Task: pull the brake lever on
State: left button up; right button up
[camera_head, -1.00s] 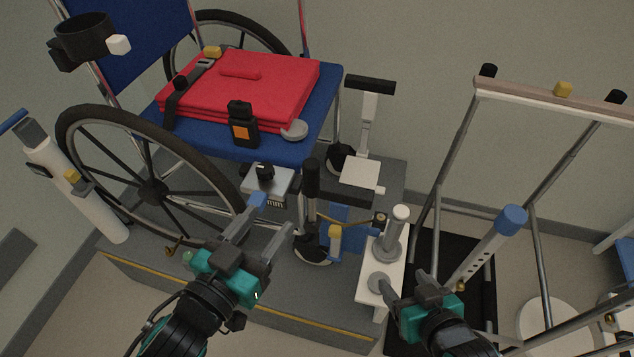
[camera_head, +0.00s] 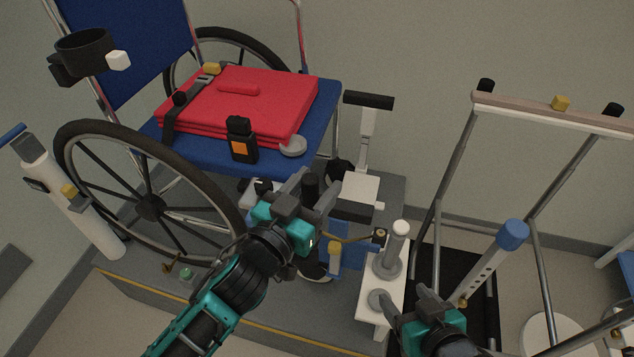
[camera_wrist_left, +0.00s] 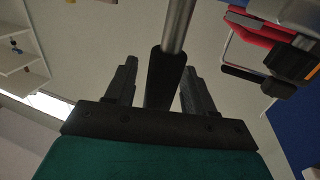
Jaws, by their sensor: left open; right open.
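The brake lever (camera_head: 311,187) is a metal rod with a black grip, standing near the front of the wheelchair (camera_head: 205,222). My left gripper (camera_head: 314,191) is open at the grip. In the left wrist view the black grip (camera_wrist_left: 166,75) lies between the two open fingers, with the rod leading away at the top. I cannot tell whether either finger touches it. My arm and gripper hide the lower part of the lever in the head view. My right gripper (camera_head: 404,297) is open and empty, in front of a small white stand (camera_head: 367,312).
A grey post (camera_head: 397,245) rises from the white stand. A walking frame (camera_head: 448,160) stands at right. A grey platform (camera_head: 230,310) lies below.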

pick_arm(q)
jog(key=shift+w+d, duration=0.2)
jog(key=shift+w, duration=0.2)
grip_shut()
dwell(0.4)
